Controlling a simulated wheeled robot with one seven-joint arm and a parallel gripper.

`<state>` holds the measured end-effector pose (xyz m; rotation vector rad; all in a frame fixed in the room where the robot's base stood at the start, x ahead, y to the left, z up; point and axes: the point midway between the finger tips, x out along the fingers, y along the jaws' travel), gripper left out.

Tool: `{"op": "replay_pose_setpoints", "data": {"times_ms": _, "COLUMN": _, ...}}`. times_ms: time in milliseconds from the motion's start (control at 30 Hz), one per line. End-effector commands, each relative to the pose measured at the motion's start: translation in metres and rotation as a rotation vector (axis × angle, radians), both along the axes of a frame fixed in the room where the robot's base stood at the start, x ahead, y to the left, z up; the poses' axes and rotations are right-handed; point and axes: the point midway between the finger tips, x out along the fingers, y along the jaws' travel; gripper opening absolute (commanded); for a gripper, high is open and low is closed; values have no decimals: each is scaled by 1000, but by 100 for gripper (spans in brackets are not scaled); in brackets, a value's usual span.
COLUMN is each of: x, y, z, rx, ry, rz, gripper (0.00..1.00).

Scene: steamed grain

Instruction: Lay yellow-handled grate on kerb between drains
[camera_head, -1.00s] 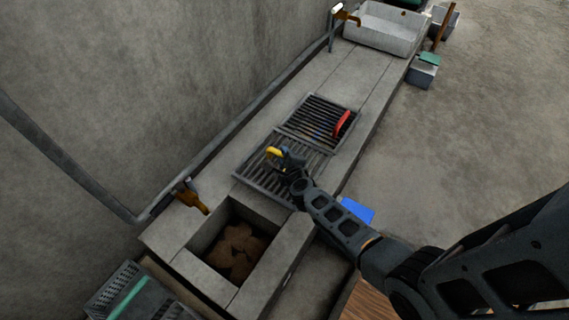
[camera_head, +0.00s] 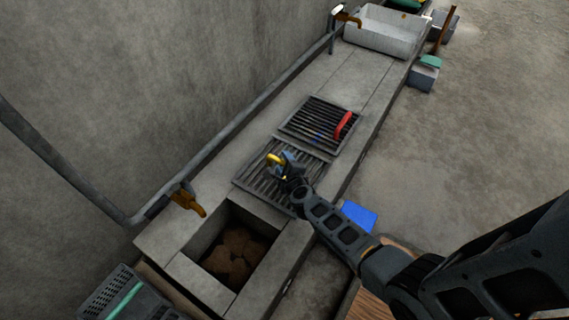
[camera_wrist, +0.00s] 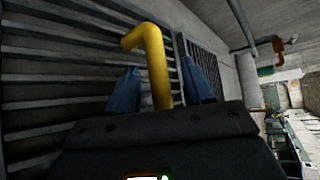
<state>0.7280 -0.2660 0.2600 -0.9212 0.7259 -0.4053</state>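The yellow-handled grate (camera_head: 248,182) lies flat on the stone counter, just behind the open drain pit (camera_head: 236,256). Its yellow handle (camera_head: 274,158) stands up from the bars. My gripper (camera_head: 287,163) is at this handle, partly covering the grate. In the wrist view the handle (camera_wrist: 157,75) rises between the two blue fingers of my gripper (camera_wrist: 163,85), with gaps visible beside it, so the fingers look open around it. The red-handled grate (camera_head: 296,129) lies directly beyond, with its red handle (camera_head: 343,125) at the right. Any drain under the grates is hidden.
A brown tap (camera_head: 187,202) and a wall pipe run along the left wall. A white basin (camera_head: 385,30) stands at the far end. A crate (camera_head: 112,295) sits at lower left, and a blue sheet (camera_head: 359,216) lies right of the counter. The counter between red-handled grate and basin is clear.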

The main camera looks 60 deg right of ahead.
Motion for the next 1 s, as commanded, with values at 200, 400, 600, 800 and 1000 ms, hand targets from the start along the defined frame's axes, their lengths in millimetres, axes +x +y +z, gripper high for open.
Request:
{"op": "replay_pose_setpoints", "data": {"times_ms": 200, "x": 0, "y": 0, "z": 2, "rx": 0, "ry": 0, "rz": 0, "gripper": 51}}
{"op": "replay_pose_setpoints", "data": {"times_ms": 400, "x": -16, "y": 14, "z": 13, "rx": 1, "ry": 2, "rz": 2, "gripper": 51}}
{"op": "replay_pose_setpoints", "data": {"times_ms": 600, "x": -45, "y": 39, "z": 30, "rx": 1, "ry": 2, "rz": 2, "gripper": 51}}
{"op": "replay_pose_setpoints", "data": {"times_ms": 800, "x": -70, "y": 60, "z": 43, "rx": 1, "ry": 2, "rz": 1, "gripper": 51}}
{"op": "replay_pose_setpoints", "data": {"times_ms": 1000, "x": -82, "y": 71, "z": 48, "rx": 0, "ry": 0, "rz": 0, "gripper": 51}}
